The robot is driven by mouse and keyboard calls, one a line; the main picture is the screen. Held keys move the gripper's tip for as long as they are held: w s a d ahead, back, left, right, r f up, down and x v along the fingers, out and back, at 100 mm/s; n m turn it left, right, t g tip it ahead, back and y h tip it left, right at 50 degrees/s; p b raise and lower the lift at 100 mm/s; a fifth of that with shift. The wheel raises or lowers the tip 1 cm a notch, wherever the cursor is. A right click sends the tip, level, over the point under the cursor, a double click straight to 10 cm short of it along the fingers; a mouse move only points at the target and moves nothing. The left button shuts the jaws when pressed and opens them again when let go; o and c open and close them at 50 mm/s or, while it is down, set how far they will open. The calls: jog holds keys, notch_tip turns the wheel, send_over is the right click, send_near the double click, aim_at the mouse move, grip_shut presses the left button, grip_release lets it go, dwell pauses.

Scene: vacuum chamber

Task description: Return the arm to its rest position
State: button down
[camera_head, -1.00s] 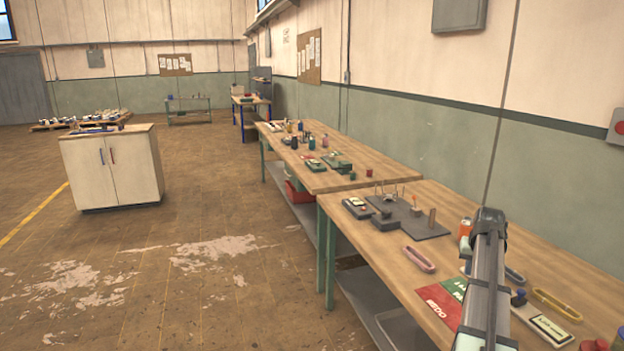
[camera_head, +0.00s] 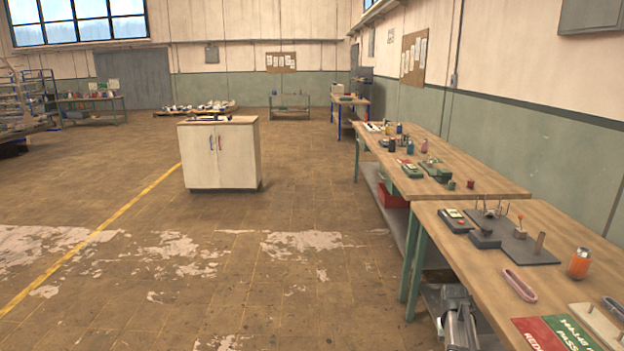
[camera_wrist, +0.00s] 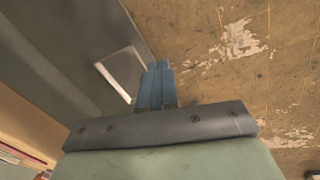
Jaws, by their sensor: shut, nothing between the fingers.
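My gripper (camera_wrist: 155,85) shows in the wrist view with its two blue fingers shut together and nothing between them. It points toward the worn floor (camera_wrist: 225,75) and a grey surface at left that looks like the lower shelf (camera_wrist: 50,75). In the head view, part of my arm (camera_head: 457,318) shows at the bottom, beside the front edge of the near workbench (camera_head: 490,255) and lower than its top. The fingers cannot be made out in that view.
A white cabinet (camera_head: 220,157) stands on the floor further off. The floor left of the workbench is clear.

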jog(key=s+a+f+n+g+y, duration=0.1)
jog(key=s+a+f+g, duration=0.1)
jog(key=s+a+f, duration=0.75)
jog(key=s+a+f+n+g+y, duration=0.1)
jog(key=s+a+f, duration=0.6)
jog(key=f, duration=0.5)
jog(key=s+a+f+g, duration=0.1)
jog(key=s+a+f, duration=0.3)
jog(key=s, duration=0.9)
jog(key=s+a+f+n+g, duration=0.1)
jog(key=s+a+f, duration=0.4)
jog(key=s, duration=0.8)
jog(key=shift+a+f+g, duration=0.25)
jog(key=shift+a+g, duration=0.2)
jog(key=shift+g, duration=0.35)
